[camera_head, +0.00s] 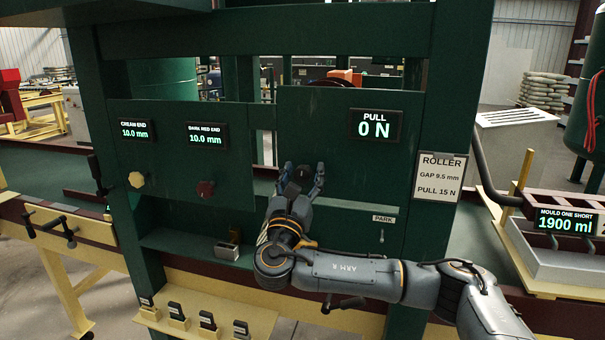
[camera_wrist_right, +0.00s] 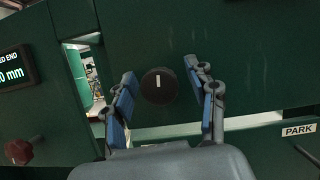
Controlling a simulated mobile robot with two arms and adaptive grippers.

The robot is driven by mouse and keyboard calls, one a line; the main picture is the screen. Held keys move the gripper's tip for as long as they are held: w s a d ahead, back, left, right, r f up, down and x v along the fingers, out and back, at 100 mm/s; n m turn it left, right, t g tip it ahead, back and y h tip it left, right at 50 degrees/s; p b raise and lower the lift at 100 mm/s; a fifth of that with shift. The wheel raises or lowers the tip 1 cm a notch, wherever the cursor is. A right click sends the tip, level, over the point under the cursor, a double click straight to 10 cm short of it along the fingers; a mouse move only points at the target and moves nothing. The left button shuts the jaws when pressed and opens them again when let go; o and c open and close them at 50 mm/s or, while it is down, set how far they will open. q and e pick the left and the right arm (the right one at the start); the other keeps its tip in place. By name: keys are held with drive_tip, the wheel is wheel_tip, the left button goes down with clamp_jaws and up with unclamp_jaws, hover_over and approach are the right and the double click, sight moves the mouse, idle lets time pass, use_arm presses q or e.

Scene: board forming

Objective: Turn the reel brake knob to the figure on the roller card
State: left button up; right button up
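The reel brake knob is most likely the round black knob (camera_wrist_right: 159,86) with a white mark on the green panel; the mark points about straight up in the wrist view. It also shows, dark, in the head view (camera_head: 302,174). My right gripper (camera_head: 302,180) is open, with one finger on each side of the knob; in the wrist view (camera_wrist_right: 163,98) gaps show between fingers and knob. The roller card (camera_head: 439,177) reads GAP 9.5 mm, PULL 15 N. The PULL display (camera_head: 375,124) reads 0 N. My left gripper is not in view.
The cream knob (camera_head: 136,180) and dark red knob (camera_head: 205,189) sit left of my right gripper, under displays reading 10.0 mm. A PARK label (camera_head: 384,219) and small lever (camera_head: 382,237) are to its right. A ledge with several small black-topped blocks (camera_head: 207,322) lies below.

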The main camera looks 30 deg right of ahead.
drive_tip(key=c, duration=1)
drive_tip(key=shift+c, duration=0.2)
drive_tip(key=shift+f, duration=0.1)
